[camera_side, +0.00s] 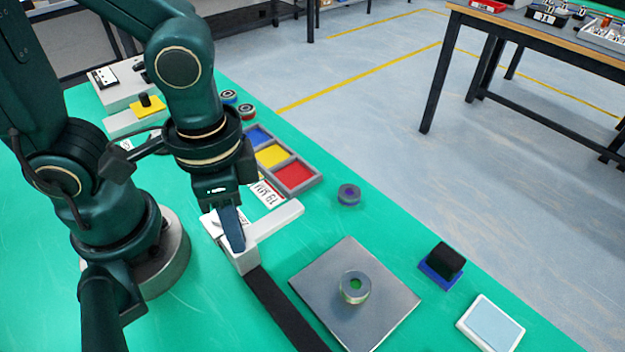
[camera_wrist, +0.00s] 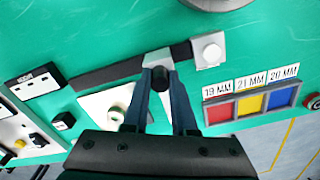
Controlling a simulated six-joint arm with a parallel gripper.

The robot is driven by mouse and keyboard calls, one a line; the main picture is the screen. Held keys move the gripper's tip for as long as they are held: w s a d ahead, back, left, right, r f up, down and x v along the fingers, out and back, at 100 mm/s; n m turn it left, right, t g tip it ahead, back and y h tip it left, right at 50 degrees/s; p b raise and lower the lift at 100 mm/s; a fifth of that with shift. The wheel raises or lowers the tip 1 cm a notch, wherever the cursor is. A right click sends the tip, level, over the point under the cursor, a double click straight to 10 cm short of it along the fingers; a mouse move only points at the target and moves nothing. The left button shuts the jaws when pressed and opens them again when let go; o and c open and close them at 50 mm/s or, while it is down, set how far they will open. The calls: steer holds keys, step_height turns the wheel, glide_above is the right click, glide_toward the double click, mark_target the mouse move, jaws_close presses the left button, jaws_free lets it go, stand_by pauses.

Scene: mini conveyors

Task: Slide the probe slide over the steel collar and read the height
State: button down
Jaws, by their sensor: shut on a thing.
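The steel collar (camera_side: 355,287), a short grey ring with a greenish tint, stands on the grey square plate (camera_side: 318,282); it also shows in the wrist view (camera_wrist: 117,114). The probe slide (camera_side: 272,222), a pale block with a long flat arm, sits at the far end of the black rail (camera_side: 280,308), with its arm apart from the collar. The fingers partly hide the slide.
A tray (camera_side: 318,182) has red, yellow and blue compartments labelled 19, 21 and 20 MM. A blue-purple ring (camera_side: 349,195) stands near it. A black block on a blue base (camera_side: 441,264) and a pale pad (camera_side: 490,324) lie right. A height display (camera_wrist: 33,84) shows in the wrist view, its reading illegible.

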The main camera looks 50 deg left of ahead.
steer(key=d, duration=1.3)
steer(key=shift+d, duration=0.3)
steer(key=c, duration=0.7)
jaws_free()
steer(key=shift+r, duration=0.1)
step_height(320, 180, up, 5)
